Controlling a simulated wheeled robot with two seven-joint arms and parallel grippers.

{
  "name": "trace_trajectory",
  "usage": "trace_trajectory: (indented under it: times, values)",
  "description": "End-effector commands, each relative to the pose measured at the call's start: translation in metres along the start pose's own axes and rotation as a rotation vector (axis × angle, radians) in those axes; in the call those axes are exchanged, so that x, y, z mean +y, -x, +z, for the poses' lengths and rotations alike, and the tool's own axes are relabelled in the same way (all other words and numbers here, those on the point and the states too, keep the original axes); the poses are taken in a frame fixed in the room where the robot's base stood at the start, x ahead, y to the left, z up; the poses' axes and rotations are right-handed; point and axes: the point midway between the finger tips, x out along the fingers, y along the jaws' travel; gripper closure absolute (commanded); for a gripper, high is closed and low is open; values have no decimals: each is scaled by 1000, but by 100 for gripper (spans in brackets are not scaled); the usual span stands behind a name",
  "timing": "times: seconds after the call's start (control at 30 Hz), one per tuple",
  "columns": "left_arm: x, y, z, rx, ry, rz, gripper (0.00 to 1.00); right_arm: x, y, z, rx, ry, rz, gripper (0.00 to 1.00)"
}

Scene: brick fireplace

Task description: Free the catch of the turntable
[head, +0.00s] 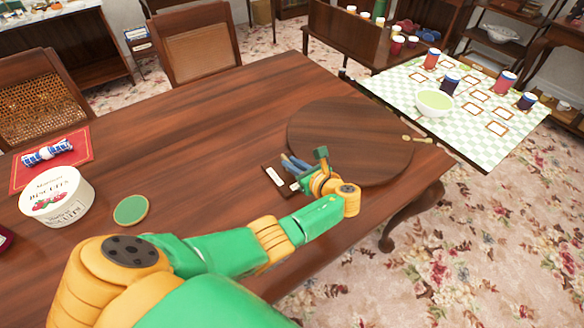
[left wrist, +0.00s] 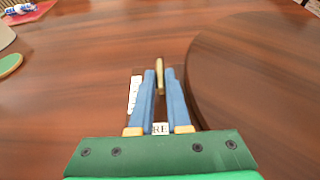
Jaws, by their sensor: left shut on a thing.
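The turntable (head: 345,125) is a round dark wooden disc lying on the wooden table; its edge also shows at the right in the left wrist view (left wrist: 260,85). Beside its near left edge is a small dark catch plate (head: 268,170) with white labels. A slim brass catch lever (left wrist: 159,66) stands up from the plate. My left gripper (head: 289,162) is over the plate, its blue fingers (left wrist: 161,80) shut on the lever from both sides. The fingers hide the lever's lower part and some of the lettering. My right gripper is out of view.
A brass piece (head: 416,139) lies at the turntable's right rim. A green coaster (head: 131,210), a biscuit tin (head: 57,197) and a red mat (head: 75,158) are on the left. A checked side table (head: 395,90) with jars and a bowl (head: 434,103) adjoins at right. The table's back middle is clear.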

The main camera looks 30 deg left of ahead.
Motion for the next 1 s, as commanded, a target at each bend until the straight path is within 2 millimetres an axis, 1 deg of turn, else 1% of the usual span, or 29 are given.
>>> trace_trajectory:
  times: [0.1,0.5,0.53,0.57,0.6,0.63,0.9,0.97,1.0]
  values:
    - [-1,0,1,-3,6,10,100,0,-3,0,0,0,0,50]
    - [-1,0,2,-4,8,14,100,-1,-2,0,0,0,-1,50]
    - [-1,0,2,-4,8,14,77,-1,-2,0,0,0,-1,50]
    - [-1,0,2,-4,8,13,69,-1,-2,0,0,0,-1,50]
    - [-1,0,2,-3,8,13,58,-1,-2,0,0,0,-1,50]
    - [-1,0,2,-3,8,13,55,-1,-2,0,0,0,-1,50]
    - [-1,1,1,-1,6,13,55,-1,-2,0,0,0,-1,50]
    - [-1,8,2,-1,6,11,55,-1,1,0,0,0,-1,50]
    - [-1,15,3,0,7,11,55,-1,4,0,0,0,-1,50]
